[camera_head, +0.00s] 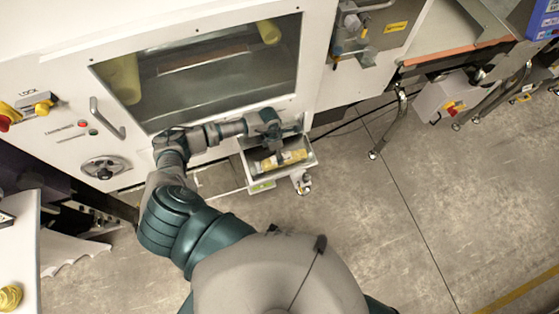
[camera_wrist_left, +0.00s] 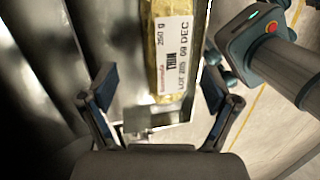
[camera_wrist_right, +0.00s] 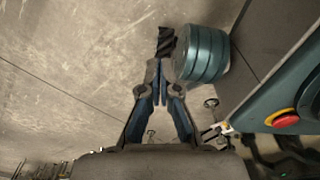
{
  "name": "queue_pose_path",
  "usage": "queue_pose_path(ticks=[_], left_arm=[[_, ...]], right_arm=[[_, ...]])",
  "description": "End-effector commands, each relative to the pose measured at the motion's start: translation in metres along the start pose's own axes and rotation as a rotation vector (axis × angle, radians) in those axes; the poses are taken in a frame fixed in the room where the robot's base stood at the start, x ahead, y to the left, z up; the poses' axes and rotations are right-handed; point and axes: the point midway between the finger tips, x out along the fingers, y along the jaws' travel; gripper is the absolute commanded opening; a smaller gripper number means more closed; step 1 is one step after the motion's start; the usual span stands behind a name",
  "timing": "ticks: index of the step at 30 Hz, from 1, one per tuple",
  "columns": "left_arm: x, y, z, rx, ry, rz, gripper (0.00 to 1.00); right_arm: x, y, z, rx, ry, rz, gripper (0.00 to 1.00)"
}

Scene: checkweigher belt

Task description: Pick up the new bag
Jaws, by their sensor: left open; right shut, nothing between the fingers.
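The bag (camera_head: 293,157) is gold-yellow with a white label and lies in a small metal tray (camera_head: 243,150) on the front of the machine. In the left wrist view the bag (camera_wrist_left: 173,50) lies lengthwise ahead, its label showing "250 g" and "09 DEC". My left gripper (camera_head: 270,144) is over the tray, close to the bag. In its wrist view the left gripper (camera_wrist_left: 155,90) is open, its fingers apart on either side of the bag's near end, with nothing between them. My right gripper (camera_wrist_right: 160,80) is shut and empty, over bare floor; the head view does not show it.
The white machine with a dark window (camera_head: 210,65) stands just behind the tray. The floor (camera_head: 370,220) in front is clear.

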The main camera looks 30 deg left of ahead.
Motion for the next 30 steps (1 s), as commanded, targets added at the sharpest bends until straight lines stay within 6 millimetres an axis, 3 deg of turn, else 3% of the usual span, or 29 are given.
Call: queue_pose_path(ticks=[3,9,18,27,30], left_arm=[[0.016,-0.002,0.002,0.000,0.002,0.000,0.88],[0.026,-0.003,0.003,0.001,0.002,0.003,0.88],[0.027,0.001,-0.001,0.000,-0.003,-0.002,0.88],[0.028,-0.001,0.000,0.000,-0.001,-0.001,0.13],[0.027,-0.002,0.001,0.000,0.001,0.001,0.11]], right_arm=[[0.001,0.003,-0.024,0.003,0.013,-0.001,0.00],[-0.008,0.004,-0.047,0.006,0.022,-0.002,0.00],[-0.012,0.002,-0.052,0.006,0.022,0.005,0.00],[-0.011,0.002,-0.052,0.006,0.022,0.003,0.00],[-0.011,0.002,-0.052,0.006,0.023,0.002,0.00]])
